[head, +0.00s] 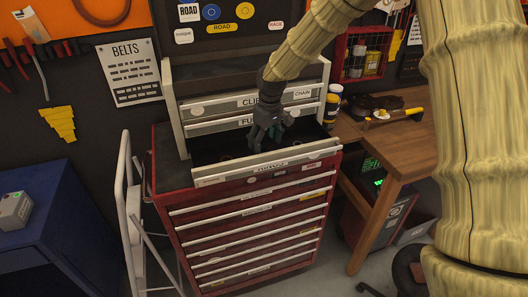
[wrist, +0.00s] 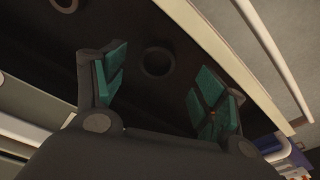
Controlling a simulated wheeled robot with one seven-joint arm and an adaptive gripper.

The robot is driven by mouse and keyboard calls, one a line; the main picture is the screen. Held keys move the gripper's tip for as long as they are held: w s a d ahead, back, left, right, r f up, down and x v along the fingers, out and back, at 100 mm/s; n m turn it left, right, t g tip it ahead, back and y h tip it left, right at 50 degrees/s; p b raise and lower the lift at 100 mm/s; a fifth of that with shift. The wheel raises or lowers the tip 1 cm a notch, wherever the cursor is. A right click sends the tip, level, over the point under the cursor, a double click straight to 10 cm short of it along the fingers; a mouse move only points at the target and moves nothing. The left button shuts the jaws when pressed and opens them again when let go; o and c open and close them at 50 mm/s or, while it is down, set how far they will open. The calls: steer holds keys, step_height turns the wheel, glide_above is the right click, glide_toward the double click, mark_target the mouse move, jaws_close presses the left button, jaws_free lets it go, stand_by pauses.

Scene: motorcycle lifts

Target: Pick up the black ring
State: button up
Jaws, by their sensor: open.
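The black ring (wrist: 157,75) lies on the dark floor of an open drawer, between and beyond my fingertips in the wrist view. It is dim against the drawer floor. My gripper (wrist: 160,88) is open, with green pads spread to either side and nothing between them. In the head view my gripper (head: 268,132) points down into the open drawer (head: 266,165) of the red cabinet. I cannot make out the black ring in the head view. The gap between fingertips and ring is hard to judge.
A second, lighter round piece (wrist: 64,4) shows at the wrist view's top edge. The drawer's pale front wall (wrist: 225,55) runs close to the right finger. Upper drawer fronts (head: 255,102) stand behind my gripper. A wooden workbench (head: 400,140) is at the right.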

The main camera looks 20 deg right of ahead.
mark_target(264, 148)
steer(key=f, duration=0.1)
steer(key=w+f+p, duration=0.1)
steer(key=f, duration=0.1)
steer(key=shift+f+p, duration=0.4)
steer(key=shift+f, duration=0.25)
steer(key=c, duration=1.2)
